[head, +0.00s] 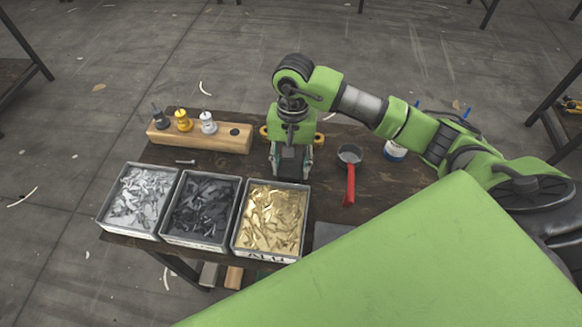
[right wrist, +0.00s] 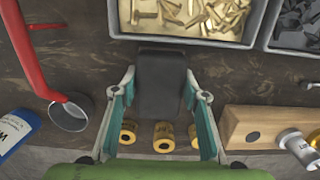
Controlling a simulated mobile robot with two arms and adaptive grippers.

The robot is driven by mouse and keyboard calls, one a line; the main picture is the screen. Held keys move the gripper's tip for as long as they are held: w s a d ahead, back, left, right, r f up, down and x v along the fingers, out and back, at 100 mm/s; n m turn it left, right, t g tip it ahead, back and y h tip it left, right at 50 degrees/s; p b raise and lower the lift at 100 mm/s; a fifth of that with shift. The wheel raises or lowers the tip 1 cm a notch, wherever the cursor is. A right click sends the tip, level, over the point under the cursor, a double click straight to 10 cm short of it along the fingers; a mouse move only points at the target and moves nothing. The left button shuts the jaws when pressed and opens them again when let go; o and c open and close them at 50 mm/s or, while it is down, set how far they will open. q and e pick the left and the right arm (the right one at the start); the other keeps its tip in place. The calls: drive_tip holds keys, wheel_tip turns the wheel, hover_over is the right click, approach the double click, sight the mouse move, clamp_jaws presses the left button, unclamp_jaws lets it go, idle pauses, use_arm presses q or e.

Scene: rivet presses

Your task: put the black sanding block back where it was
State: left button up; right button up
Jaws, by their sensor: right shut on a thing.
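The black sanding block (head: 291,158) is between the fingers of my right gripper (head: 290,172). In the right wrist view the block (right wrist: 162,85) is dark and boxy, with the fingers of the gripper (right wrist: 160,95) against its two sides. The gripper points down over the dark wooden table, just behind the tray of brass pieces. I cannot tell whether the block touches the table. My left gripper is not in view.
Trays of silver, black and brass pieces (head: 303,222) line the table's front. A wooden block (head: 222,139) with several fittings stands back left. Yellow rings or rolls (right wrist: 163,137) are beyond the gripper. A red-handled pan (head: 349,180) and a blue-white can (head: 395,152) are right.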

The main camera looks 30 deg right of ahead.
drive_tip(key=shift+a+f, duration=0.1)
drive_tip(key=shift+f, duration=1)
drive_tip(key=o, duration=1.3)
drive_tip(key=shift+r, duration=0.1)
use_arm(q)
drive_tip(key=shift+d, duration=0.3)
